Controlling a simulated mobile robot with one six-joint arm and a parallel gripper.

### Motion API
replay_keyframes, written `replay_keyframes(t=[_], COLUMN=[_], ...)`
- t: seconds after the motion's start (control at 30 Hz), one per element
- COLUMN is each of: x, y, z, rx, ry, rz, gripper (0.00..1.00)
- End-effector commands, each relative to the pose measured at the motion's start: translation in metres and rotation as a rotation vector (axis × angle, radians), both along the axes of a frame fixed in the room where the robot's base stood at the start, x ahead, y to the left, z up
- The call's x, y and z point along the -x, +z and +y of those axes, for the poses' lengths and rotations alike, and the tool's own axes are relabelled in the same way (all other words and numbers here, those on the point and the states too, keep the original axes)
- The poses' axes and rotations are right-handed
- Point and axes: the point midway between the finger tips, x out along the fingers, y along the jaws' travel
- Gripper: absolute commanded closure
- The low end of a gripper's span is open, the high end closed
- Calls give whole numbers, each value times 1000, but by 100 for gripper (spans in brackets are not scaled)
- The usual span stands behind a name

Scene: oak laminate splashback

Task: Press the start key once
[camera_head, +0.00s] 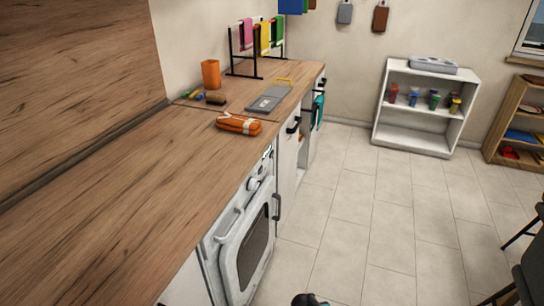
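A white front-loading appliance (228,254), which looks like an oven, is built in under the wooden counter. Its door has a dark window (254,244) and looks shut. A round knob (254,183) sits on its upper front. A small dark panel (267,153) shows beside the knob, close under the counter edge. I see this front at a steep angle, and no start key can be made out. A small dark rounded part at the bottom edge may be mine. My gripper's fingers are not in view.
The counter (130,200) holds an orange pouch (239,125), a grey clipboard-like item (269,98), an orange cup (211,74) and a towel rack (258,48). A white shelf (414,143) stands at the back. Dark chairs (530,275) stand at right. The tiled floor (370,230) between is clear.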

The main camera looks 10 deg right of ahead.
Motion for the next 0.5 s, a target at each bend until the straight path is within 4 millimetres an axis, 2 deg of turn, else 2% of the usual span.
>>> replay_keyframes(t=[0.23,0.5], x=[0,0], y=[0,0], z=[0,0], rx=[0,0], ry=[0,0], rz=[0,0], gripper=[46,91])
